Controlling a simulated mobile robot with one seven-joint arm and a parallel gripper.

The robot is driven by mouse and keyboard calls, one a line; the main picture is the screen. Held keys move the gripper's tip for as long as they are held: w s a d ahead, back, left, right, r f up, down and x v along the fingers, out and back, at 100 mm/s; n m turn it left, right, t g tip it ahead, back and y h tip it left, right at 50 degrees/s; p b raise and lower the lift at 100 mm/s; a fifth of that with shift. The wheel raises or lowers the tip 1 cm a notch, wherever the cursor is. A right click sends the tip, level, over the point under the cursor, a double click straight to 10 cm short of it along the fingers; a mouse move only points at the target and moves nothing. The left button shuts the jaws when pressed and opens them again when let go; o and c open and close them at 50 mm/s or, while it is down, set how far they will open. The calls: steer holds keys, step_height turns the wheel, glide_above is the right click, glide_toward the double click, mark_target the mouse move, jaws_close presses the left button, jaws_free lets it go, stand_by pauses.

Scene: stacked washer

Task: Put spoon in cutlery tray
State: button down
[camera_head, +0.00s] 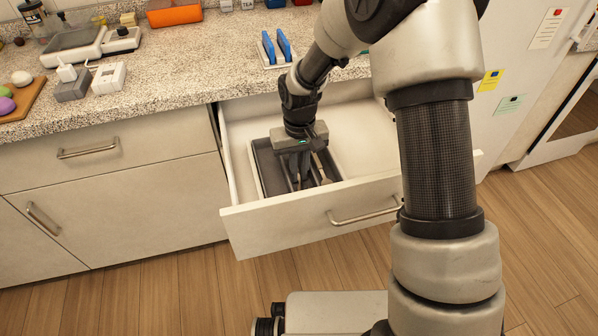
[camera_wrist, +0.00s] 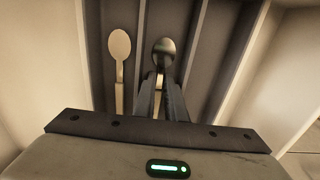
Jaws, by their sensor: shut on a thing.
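The dark grey cutlery tray (camera_head: 258,172) sits inside the open drawer. In the wrist view the tray (camera_wrist: 230,42) shows long compartments with raised dividers. My gripper (camera_head: 308,184) points down into the tray area. In the wrist view my gripper (camera_wrist: 162,92) is shut on a dark metal spoon (camera_wrist: 163,50). The spoon's bowl extends past the fingertips, over a middle compartment. Whether it touches the tray floor cannot be told. A pale cream spoon (camera_wrist: 120,45) lies in the compartment to the left. In the head view the held spoon is hard to make out.
The open drawer (camera_head: 285,228) has bare floor right of the tray. The speckled counter (camera_head: 180,75) lies above and behind it. A blue rack (camera_head: 275,47), small boxes (camera_head: 108,78) and a cutting board (camera_head: 20,98) stand on the counter. A white fridge door (camera_head: 520,65) is at right.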

steer(key=shift+f, duration=0.15)
steer(key=c, duration=2.1)
jaws_free()
